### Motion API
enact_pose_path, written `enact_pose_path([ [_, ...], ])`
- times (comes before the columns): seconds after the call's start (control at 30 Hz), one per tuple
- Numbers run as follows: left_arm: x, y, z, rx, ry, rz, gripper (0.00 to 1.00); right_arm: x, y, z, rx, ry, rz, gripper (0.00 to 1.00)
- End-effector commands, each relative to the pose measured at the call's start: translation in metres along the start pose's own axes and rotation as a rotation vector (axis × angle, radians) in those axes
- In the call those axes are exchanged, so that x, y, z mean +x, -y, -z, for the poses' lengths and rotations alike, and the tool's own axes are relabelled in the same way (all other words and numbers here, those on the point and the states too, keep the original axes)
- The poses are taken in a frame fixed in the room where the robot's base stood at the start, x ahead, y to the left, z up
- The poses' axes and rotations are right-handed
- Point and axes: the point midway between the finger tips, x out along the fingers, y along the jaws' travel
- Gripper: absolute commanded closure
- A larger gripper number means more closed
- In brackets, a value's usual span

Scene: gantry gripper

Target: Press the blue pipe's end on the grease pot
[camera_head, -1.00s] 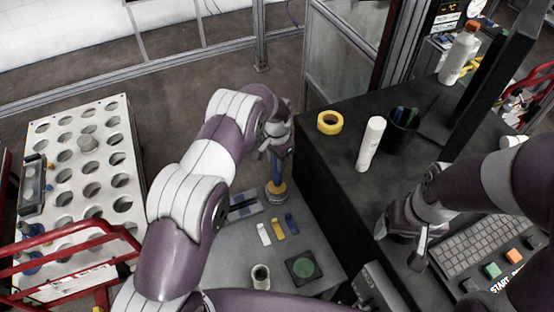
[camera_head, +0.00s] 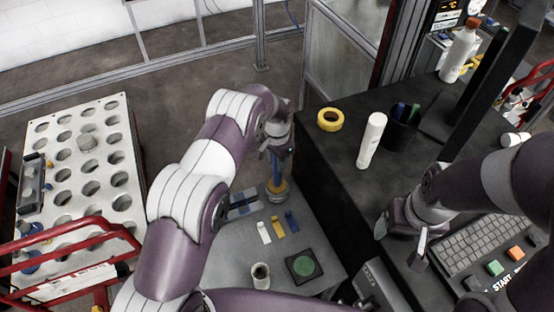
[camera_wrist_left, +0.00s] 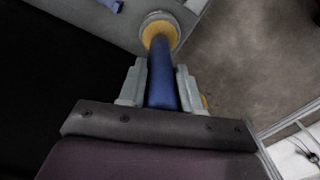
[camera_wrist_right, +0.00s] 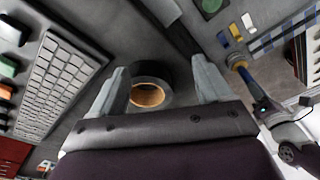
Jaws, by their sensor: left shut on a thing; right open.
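The blue pipe (camera_head: 276,166) is upright in my left gripper (camera_head: 278,150). The gripper is shut around it, as the left wrist view shows (camera_wrist_left: 161,72). The pipe's lower end meets the grease pot (camera_head: 277,191), a short round pot with a yellow-orange top and grey rim, on the low grey table. In the left wrist view the pipe (camera_wrist_left: 162,85) runs into the orange top of the pot (camera_wrist_left: 160,30); how firmly it presses, I cannot tell. My right gripper (camera_head: 408,246) is open and empty above the dark bench.
White, yellow and blue pieces (camera_head: 279,227) lie near the pot. A small cup (camera_head: 260,275) and a green round pad (camera_head: 303,267) are nearer. The dark bench (camera_head: 335,165) rises to the right, carrying yellow tape (camera_head: 330,120), a white tube (camera_head: 372,140) and a keyboard (camera_head: 468,245).

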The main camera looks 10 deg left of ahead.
Motion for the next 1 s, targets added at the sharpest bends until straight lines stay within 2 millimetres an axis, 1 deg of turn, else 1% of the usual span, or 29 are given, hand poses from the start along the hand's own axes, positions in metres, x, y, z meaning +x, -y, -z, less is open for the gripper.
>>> enact_pose_path([
  [0.6,0.0083,-0.0001,-0.0002,0.000,0.000,0.000,0.97,0.0072,0.0000,-0.0008,0.000,0.000,0.000,0.22],
  [1.0,0.0083,-0.0002,-0.0003,0.000,0.001,0.000,0.97,0.0076,0.0000,-0.0009,0.000,0.000,0.000,0.22],
])
